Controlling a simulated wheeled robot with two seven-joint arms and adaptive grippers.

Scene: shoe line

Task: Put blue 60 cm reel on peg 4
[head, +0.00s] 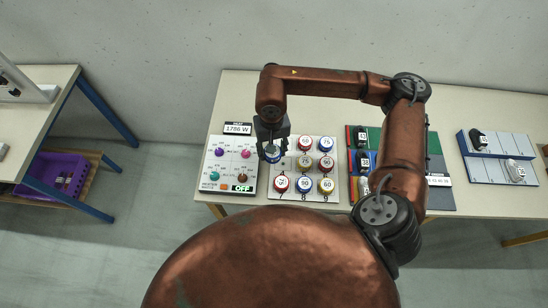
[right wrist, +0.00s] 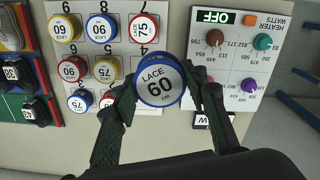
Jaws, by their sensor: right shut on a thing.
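The blue-rimmed reel (right wrist: 160,80), labelled LACE 60 cm, is shut in my right gripper (right wrist: 163,92), its face toward the wrist camera. In the head view the blue reel (head: 272,154) is in my right gripper (head: 272,150), over the gap between the heater panel and the left edge of the peg board (head: 316,199). Other reels fill the board's middle and right columns. A red 75 reel (head: 281,184) is at bottom left. The number 4 (right wrist: 142,51) shows in the wrist view, but the held reel hides the place below it. My left gripper is not in view.
The heater panel (head: 235,165) with coloured knobs lies left of the board. Coloured trays with shoes (head: 440,170) stand to its right, and a grey-blue shoe tray (head: 490,170) farther right. A purple crate (head: 45,175) is under the left table.

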